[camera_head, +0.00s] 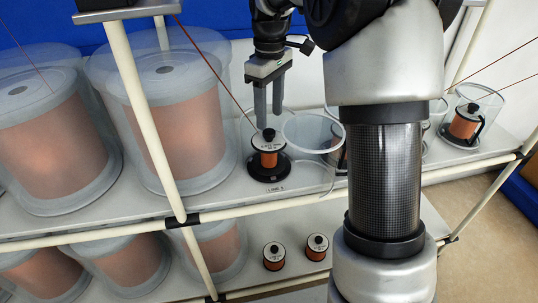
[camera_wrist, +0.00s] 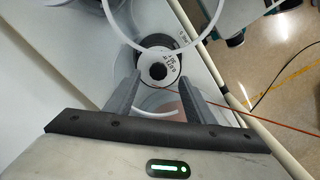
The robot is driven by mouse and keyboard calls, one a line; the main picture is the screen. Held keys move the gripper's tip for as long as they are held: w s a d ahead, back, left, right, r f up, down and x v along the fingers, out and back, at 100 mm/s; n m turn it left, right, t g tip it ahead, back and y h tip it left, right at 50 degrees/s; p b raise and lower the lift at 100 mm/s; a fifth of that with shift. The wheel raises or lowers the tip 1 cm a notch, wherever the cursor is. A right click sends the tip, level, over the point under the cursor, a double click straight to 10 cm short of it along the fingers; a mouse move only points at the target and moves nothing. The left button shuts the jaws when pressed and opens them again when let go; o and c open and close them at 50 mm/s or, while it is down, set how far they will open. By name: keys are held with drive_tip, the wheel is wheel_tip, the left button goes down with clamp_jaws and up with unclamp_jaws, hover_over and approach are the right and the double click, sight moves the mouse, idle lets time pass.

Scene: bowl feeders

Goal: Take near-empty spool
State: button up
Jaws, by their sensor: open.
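A small spool (camera_head: 268,146) with a white top, black knob and orange wire stands upright on a black round base at the front of the upper shelf, by a "LANE" label. A thin wire runs from it up to the left. My gripper (camera_head: 268,120) points down just above and behind the spool's top, with its fingers apart and empty. In the wrist view the spool (camera_wrist: 158,68) lies beyond the fingertips of my gripper (camera_wrist: 160,85), its white flange facing the camera. How much wire is left on it is hard to judge.
A clear open cover (camera_head: 314,131) stands right beside the spool. Large clear drums of copper wire (camera_head: 175,120) fill the left. Another covered spool (camera_head: 465,122) stands at the right. Two small spools (camera_head: 274,257) sit on the lower shelf. A white frame post (camera_head: 140,110) rises in front.

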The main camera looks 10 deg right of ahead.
sight(269, 131)
drive_tip(key=f, duration=0.1)
drive_tip(key=f+b, duration=0.1)
drive_tip(key=f, duration=0.3)
drive_tip(key=shift+w+f+b, duration=0.15)
drive_tip(key=shift+w+b, duration=0.1)
drive_tip(key=shift+b, duration=0.05)
clamp_jaws()
